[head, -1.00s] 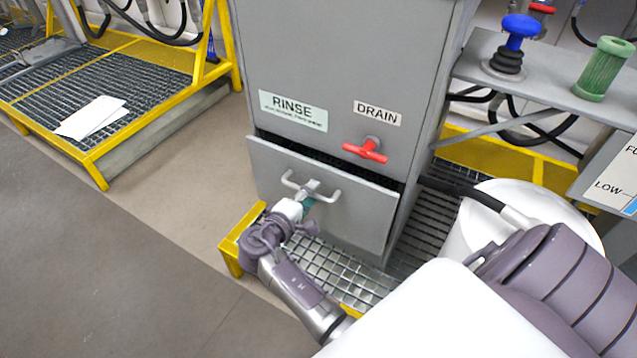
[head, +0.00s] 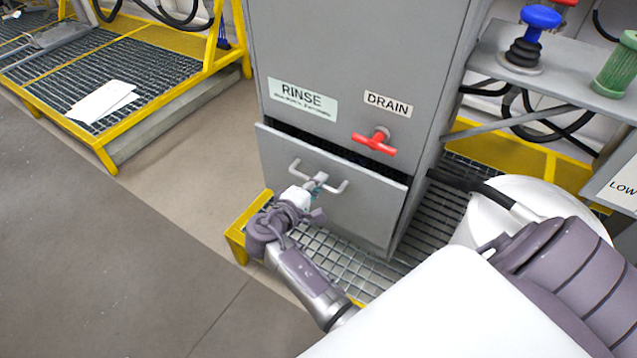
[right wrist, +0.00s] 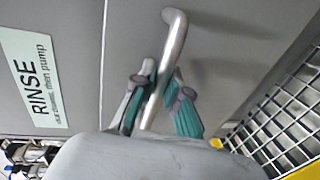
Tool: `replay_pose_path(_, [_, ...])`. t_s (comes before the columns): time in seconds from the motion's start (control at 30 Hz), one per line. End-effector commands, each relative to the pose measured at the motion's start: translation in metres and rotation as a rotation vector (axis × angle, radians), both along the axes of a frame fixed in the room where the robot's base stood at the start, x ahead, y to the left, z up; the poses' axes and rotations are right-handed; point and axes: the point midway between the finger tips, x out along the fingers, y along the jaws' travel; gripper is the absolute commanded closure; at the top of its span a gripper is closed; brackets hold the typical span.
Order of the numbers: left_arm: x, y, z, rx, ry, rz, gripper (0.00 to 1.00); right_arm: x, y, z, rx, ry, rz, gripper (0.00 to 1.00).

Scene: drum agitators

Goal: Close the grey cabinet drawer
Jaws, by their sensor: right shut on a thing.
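The grey cabinet (head: 350,55) has a drawer (head: 370,207) below its RINSE and DRAIN labels. The drawer front stands a little out from the cabinet, with a dark gap along its top edge. Its metal handle (head: 337,186) is a bar on the front. My right gripper (head: 314,187) is at the handle, shut on it. In the right wrist view, the teal-padded fingers of the gripper (right wrist: 163,95) sit on either side of the handle bar (right wrist: 174,52). The left gripper is not in view.
A red drain valve (head: 374,141) sticks out above the drawer. A yellow-edged grating (head: 240,236) lies under the cabinet. A shelf (head: 500,72) holds a blue-topped plunger and a green cylinder.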

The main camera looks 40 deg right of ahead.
Motion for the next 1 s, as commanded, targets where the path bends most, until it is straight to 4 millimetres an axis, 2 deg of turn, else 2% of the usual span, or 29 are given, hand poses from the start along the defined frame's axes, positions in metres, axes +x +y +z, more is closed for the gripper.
replay_pose_path(0.17, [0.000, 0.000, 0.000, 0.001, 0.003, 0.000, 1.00, 0.001, -0.004, -0.001, 0.000, 0.001, -0.001, 1.00])
replay_pose_path(0.43, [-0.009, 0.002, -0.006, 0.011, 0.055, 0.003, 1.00, 0.017, -0.040, 0.000, -0.002, 0.000, -0.001, 1.00])
replay_pose_path(0.7, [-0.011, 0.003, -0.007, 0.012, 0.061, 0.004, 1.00, 0.017, -0.043, 0.000, -0.002, -0.001, -0.001, 1.00])
replay_pose_path(0.73, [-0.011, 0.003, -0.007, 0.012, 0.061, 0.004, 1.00, 0.017, -0.043, 0.000, -0.002, 0.000, -0.002, 0.82])
replay_pose_path(0.87, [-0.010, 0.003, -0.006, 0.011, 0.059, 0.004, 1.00, 0.017, -0.043, 0.000, -0.002, 0.000, -0.002, 0.61])
replay_pose_path(1.0, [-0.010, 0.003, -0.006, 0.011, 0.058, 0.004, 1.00, 0.017, -0.042, 0.000, -0.001, 0.000, -0.001, 0.61])
